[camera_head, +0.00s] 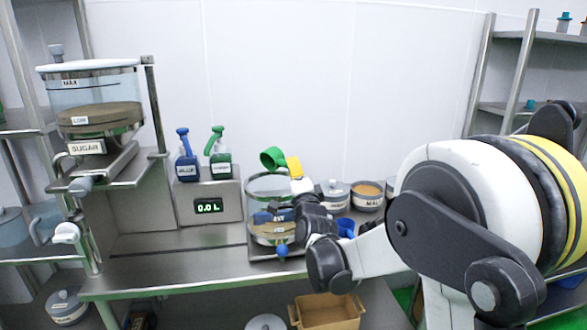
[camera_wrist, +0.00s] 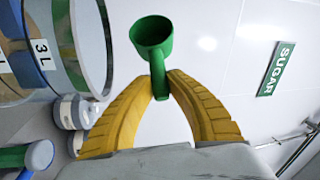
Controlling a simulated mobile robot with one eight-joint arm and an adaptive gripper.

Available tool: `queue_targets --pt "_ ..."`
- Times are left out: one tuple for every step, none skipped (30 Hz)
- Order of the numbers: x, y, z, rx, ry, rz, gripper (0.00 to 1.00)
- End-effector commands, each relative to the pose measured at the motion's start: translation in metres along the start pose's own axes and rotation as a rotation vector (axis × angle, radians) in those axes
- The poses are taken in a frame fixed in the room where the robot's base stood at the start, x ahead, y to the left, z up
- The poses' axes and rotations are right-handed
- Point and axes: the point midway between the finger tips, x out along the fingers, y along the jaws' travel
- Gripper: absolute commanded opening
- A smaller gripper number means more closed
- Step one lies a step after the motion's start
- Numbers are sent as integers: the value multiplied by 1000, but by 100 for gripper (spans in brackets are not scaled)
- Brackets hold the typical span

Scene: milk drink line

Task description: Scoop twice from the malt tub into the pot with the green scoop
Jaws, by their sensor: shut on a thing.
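My gripper (camera_head: 296,172) has yellow fingers shut on the handle of the green scoop (camera_head: 272,158). In the wrist view the fingertips (camera_wrist: 160,86) pinch the handle below the green cup (camera_wrist: 152,34), whose visible inside is plain green with no malt seen. In the head view the scoop is above the clear pot (camera_head: 262,184), tilted onto its side. The pot also shows at the left of the wrist view (camera_wrist: 98,45). The malt tub (camera_head: 367,204) stands open, right of the pot, with brown powder inside; my arm partly hides its label.
A lidded tub (camera_head: 333,193) stands between pot and malt tub, with a blue object (camera_head: 345,227) before them. Blue (camera_head: 187,165) and green (camera_head: 220,162) pump bottles stand on a box whose display (camera_head: 208,207) reads 0.0 L. The sugar dispenser (camera_head: 95,105) is left.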

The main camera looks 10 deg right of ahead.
Motion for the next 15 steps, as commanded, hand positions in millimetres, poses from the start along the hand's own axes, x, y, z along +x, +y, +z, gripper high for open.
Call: queue_targets --pt "0 0 0 0 0 0 0" --pt "0 0 0 0 0 0 0" --pt "0 0 0 0 0 0 0" --pt "0 0 0 0 0 0 0" --pt "0 0 0 0 0 0 0" --pt "0 0 0 0 0 0 0" --pt "0 0 0 0 0 0 0" --pt "0 0 0 0 0 0 0" --pt "0 0 0 1 0 0 0" --pt "0 -1 0 3 -1 2 0" --pt "1 -1 0 7 -2 5 0" --pt "2 -2 -1 16 -6 12 0" --pt "3 -4 -1 26 -9 20 0" --pt "4 -6 -1 41 -14 30 0" --pt "6 -8 -2 65 -22 49 0"
